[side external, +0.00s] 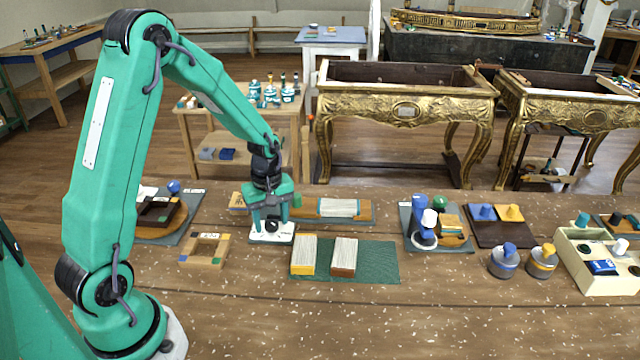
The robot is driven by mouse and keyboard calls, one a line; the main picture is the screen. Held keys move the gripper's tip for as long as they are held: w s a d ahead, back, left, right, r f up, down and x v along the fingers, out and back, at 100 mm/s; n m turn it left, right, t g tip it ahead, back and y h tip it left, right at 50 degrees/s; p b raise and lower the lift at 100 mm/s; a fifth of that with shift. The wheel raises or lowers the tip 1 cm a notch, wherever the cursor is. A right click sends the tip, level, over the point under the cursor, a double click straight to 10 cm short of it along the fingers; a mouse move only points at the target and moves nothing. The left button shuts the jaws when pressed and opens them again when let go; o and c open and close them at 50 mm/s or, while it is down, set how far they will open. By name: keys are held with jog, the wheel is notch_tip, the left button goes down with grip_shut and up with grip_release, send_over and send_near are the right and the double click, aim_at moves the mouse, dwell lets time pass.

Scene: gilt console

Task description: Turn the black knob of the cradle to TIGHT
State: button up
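My gripper (271,222) points straight down, low over a small white-edged plate (262,239) at the middle of the bench. A round black knob (271,226) shows between its fingers, just above that plate. The fingers appear to be on either side of the knob; whether they touch it I cannot tell. Just behind and to the right, a wooden holder (361,209) with a pale ribbed block lies on a grey base, partly hidden by my gripper. Whether the plate and this holder form one cradle is not clear. No TIGHT lettering is readable, nor the knob's pointing direction.
A green mat (378,265) with two ribbed blocks lies close in front right. A small wooden frame (204,250) stands left. Farther right are a blue-and-white fixture (424,226), two knobbed pots and a cream box (588,276). The bench's front strip is clear.

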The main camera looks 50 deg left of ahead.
jog(key=c, duration=0.9)
jog(key=shift+o, duration=0.2)
jog(key=shift+m, duration=0.4)
jog(key=m, duration=0.8)
jog(key=shift+m, duration=0.4)
jog(key=m, duration=0.4)
jog(key=shift+m, duration=2.2)
